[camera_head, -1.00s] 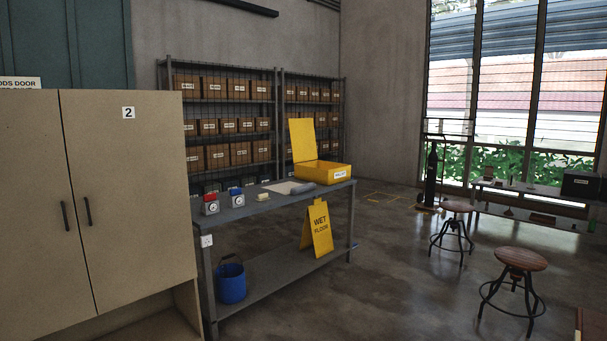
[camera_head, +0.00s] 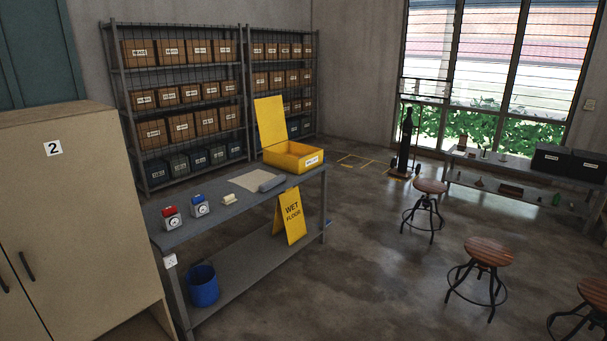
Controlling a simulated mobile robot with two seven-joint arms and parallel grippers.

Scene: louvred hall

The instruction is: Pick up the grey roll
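A small grey roll (camera_head: 272,184) lies on the top of the grey workbench (camera_head: 226,217). It is beside a pale flat sheet (camera_head: 249,180) and just in front of the open yellow box (camera_head: 292,157). Neither of my grippers shows in the head view, and nothing is seen touching the roll.
On the bench are two small gauges with red (camera_head: 171,217) and blue (camera_head: 200,205) tops and a cream block (camera_head: 230,199). A tall cabinet (camera_head: 72,220) is at left. Stools (camera_head: 487,252) stand right; floor between is clear.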

